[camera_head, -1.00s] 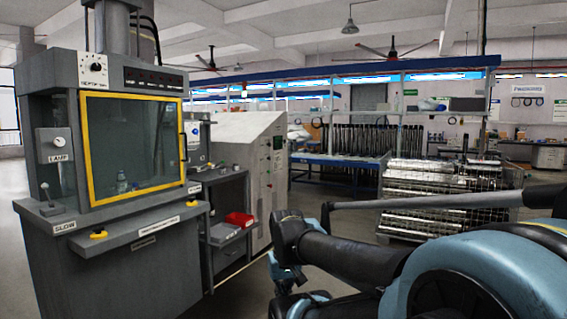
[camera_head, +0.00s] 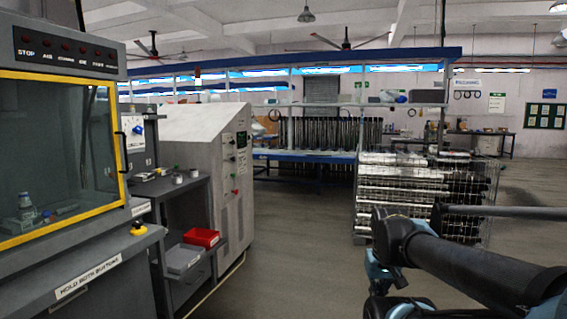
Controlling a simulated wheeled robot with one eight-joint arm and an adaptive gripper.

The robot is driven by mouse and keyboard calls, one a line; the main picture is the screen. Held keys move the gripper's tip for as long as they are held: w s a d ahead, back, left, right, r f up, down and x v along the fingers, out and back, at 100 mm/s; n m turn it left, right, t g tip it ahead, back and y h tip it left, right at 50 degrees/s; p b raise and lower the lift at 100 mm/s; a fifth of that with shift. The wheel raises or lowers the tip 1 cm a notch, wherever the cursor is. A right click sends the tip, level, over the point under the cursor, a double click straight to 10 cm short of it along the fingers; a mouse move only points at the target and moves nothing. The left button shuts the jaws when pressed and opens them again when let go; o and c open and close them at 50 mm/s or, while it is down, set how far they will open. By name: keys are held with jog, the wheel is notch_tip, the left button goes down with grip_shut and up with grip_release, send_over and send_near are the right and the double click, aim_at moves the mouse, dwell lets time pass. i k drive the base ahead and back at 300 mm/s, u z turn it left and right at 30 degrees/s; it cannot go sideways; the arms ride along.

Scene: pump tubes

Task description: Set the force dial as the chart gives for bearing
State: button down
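The press (camera_head: 60,62) stands at the left, cut off by the picture edge, with a yellow-framed window (camera_head: 122,150) and a row of red lamps above it. A white panel with a round dial (camera_head: 133,130) is on a grey unit just right of the press; its lettering is too small to read. No legible force chart or bearing entry shows. My arm (camera_head: 470,265) crosses the lower right, well apart from the press and dial. My gripper cannot be made out.
A red bin (camera_head: 201,238) and a grey bin (camera_head: 183,258) are on a low shelf. A grey cabinet (camera_head: 205,170) stands behind. Open floor (camera_head: 300,260) lies centre.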

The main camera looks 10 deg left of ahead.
aim_at(138, 130)
jog(key=z, duration=0.25)
jog(key=i, duration=1.05)
jog(key=u, duration=0.3)
jog(key=i, duration=1.05)
jog(key=u, duration=0.8)
jog(key=i, duration=0.5)
jog(key=u, duration=0.25)
